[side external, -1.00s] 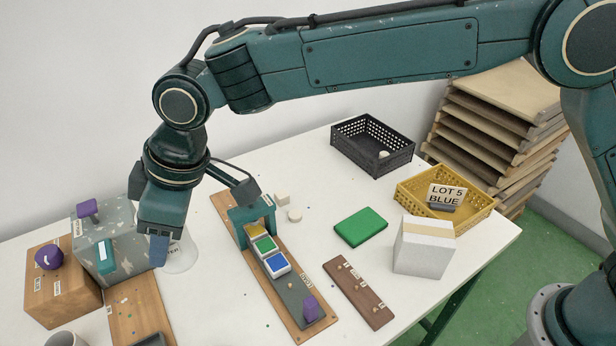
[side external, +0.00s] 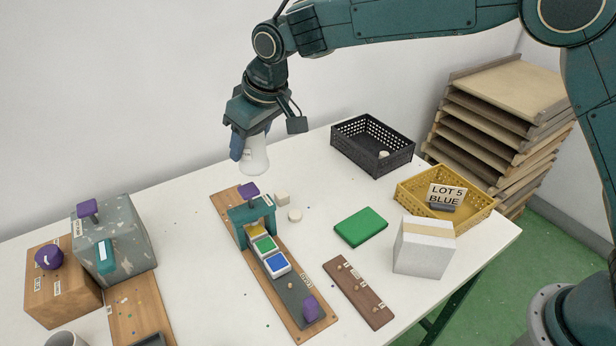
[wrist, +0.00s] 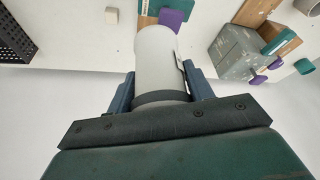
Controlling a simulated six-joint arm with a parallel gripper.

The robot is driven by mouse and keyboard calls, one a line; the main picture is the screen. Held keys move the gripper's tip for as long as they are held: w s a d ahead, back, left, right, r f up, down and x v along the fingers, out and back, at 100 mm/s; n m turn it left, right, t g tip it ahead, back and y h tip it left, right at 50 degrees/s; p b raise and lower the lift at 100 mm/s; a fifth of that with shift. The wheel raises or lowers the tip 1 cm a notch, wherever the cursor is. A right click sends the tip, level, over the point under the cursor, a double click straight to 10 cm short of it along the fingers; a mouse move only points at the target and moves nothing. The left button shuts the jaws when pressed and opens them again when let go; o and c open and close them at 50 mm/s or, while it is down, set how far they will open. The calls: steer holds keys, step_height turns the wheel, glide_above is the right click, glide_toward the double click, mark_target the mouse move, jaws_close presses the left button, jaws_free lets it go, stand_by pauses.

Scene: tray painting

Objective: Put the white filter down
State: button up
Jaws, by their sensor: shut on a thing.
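My gripper (side external: 247,148) is shut on the white filter (side external: 255,160), a pale, slightly flared cylinder with a small label on its side. It hangs roughly upright, apparently in the air above the back part of the white table (side external: 185,225), beyond the teal arch. In the wrist view, the filter (wrist: 157,58) sits between the two blue fingers of my gripper (wrist: 158,85). A dark band circles it near the fingers. Its far end points toward the table and hides what is directly beyond it.
The teal arch (side external: 240,235) with a purple knob stands on a wooden board with coloured tiles. Small white blocks (side external: 282,198) lie beside it. A black crate (side external: 350,150) stands at the back right. A speckled grey box (side external: 130,245) stands left. The table between is largely clear.

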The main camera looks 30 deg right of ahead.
steer(key=w+d+m+h, duration=0.1)
steer(key=w+d+m, duration=0.25)
steer(key=d, duration=0.65)
steer(key=w+d+m+h, duration=0.2)
steer(key=d+m, duration=0.2)
steer(key=d, duration=0.6)
step_height(320, 180, down, 16)
steer(key=shift+s+r+t, duration=0.25)
steer(key=shift+t, duration=0.05)
steer(key=shift+a+n, duration=0.1)
steer(key=shift+n, duration=0.15)
steer(key=shift+f, duration=2.1)
steer(key=shift+f, duration=0.2)
steer(key=o, duration=1)
steer(key=shift+r, duration=0.15)
